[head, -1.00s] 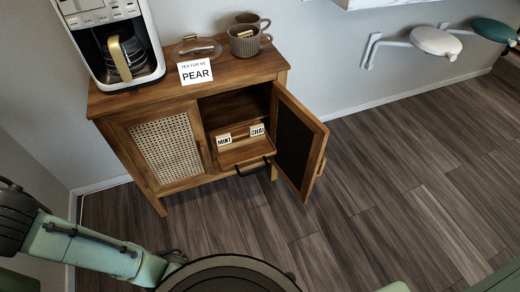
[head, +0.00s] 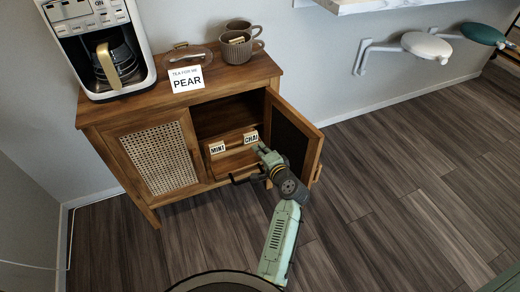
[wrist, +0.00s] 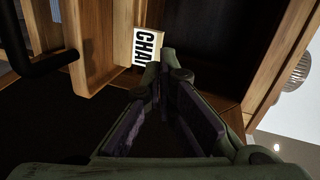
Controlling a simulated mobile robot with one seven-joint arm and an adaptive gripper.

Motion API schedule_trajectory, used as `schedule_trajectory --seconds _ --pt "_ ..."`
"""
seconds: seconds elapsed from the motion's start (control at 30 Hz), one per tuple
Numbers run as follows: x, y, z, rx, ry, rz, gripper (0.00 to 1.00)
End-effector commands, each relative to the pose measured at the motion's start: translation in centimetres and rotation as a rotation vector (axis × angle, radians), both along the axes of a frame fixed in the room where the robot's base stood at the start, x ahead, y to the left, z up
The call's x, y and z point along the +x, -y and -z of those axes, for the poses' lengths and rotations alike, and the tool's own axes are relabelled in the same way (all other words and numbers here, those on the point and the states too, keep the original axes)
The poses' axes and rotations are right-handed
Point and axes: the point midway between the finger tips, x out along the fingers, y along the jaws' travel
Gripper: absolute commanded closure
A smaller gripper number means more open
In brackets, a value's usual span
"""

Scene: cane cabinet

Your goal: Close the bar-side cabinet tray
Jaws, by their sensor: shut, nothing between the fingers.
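The wooden tray (head: 232,163) sticks out of the cabinet's open right compartment. It carries a MINT tag (head: 217,147) and a CHAI tag (head: 250,137) and has a dark bar handle (head: 240,181) at its front, partly hidden by my arm. My gripper (head: 261,149) is at the tray's right end, near the CHAI tag and left of the open door. Its fingers (wrist: 163,62) meet at the tips, shut and empty. Whether they touch the tray is unclear.
The right cabinet door (head: 297,143) stands open close beside my arm. The left cane door (head: 160,158) is closed. A coffee machine (head: 97,45), a PEAR sign (head: 186,79) and mugs (head: 236,47) stand on top. The floor to the right is clear.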

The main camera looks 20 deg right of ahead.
Motion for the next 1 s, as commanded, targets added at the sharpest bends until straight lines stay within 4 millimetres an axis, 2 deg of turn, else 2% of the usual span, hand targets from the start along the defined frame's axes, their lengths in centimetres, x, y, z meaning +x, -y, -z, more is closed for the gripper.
schedule_trajectory --seconds 0.03,0.1,0.23,0.37,0.7,0.83,1.0 --pt "-1.5 1.4 1.8 0.048 -0.022 0.029 1.00" --pt "-2.8 2.5 3.2 0.095 -0.039 0.051 1.00" --pt "-3.2 3.1 4.1 0.127 -0.048 0.065 1.00" --pt "-1.7 3.0 4.5 0.126 -0.049 0.064 1.00" --pt "4.1 2.8 6.3 0.123 -0.049 0.063 1.00" --pt "5.4 2.8 6.8 0.122 -0.048 0.064 1.00" --pt "6.0 2.8 7.0 0.122 -0.048 0.065 1.00"
